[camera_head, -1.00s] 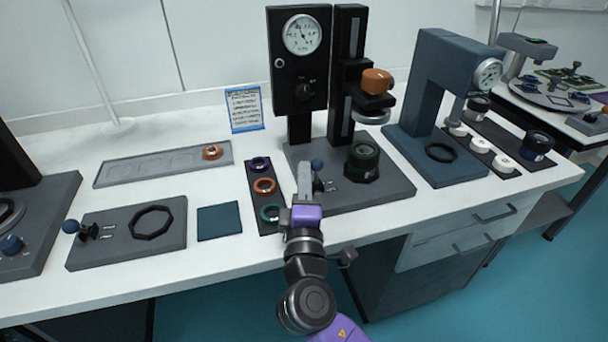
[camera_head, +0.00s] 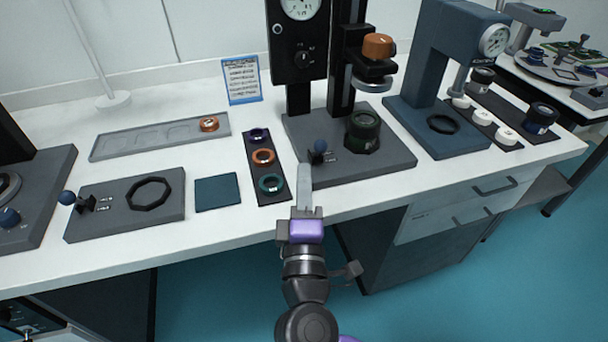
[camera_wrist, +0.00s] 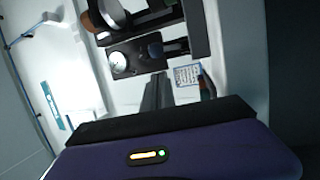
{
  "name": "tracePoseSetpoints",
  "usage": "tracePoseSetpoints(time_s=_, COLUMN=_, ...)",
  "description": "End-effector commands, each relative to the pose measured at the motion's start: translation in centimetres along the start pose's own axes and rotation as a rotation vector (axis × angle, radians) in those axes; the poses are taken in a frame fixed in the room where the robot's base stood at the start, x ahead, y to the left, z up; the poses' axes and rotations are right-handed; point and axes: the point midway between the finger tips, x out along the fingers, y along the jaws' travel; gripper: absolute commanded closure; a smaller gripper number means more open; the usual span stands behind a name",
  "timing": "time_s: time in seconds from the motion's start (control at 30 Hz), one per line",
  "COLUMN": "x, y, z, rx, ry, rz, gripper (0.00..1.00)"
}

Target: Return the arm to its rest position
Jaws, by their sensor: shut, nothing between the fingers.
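My gripper (camera_head: 305,190) is in the head view, in front of the bench's front edge, with its fingers pointing toward the bench and its purple body (camera_head: 306,231) behind them. The fingers are closed together with nothing between them. In the wrist view the shut fingers (camera_wrist: 156,92) point toward the gauge stand (camera_wrist: 135,60), above the purple housing. My arm runs down from the gripper to the bottom of the head view.
A black gauge stand (camera_head: 300,90) on a grey base holds a dark green ring part (camera_head: 363,132). Left of it lies a dark strip (camera_head: 250,150) with several coloured rings. A blue press (camera_head: 440,80) stands at right. Open floor (camera_head: 230,290) lies before the bench.

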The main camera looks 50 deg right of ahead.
Motion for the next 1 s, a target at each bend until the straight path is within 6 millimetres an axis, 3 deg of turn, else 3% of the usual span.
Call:
tracePoseSetpoints(time_s=0.4, x=-0.1, y=0.0, z=-0.1, rx=-0.003, ry=0.019, rz=-0.017, gripper=1.0)
tracePoseSetpoints(time_s=0.57, x=-1.8, y=-0.7, z=-0.5, rx=-0.013, ry=0.162, rz=-0.133, gripper=1.0)
tracePoseSetpoints(time_s=0.77, x=-7.6, y=-2.0, z=-0.5, rx=0.064, ry=0.436, rz=-0.369, gripper=1.0)
tracePoseSetpoints(time_s=0.9, x=-13.2, y=-3.9, z=0.9, rx=0.267, ry=0.537, rz=-0.572, gripper=1.0)
tracePoseSetpoints(time_s=1.0, x=-17.2, y=-4.0, z=2.3, rx=0.469, ry=0.554, rz=-0.725, gripper=1.0)
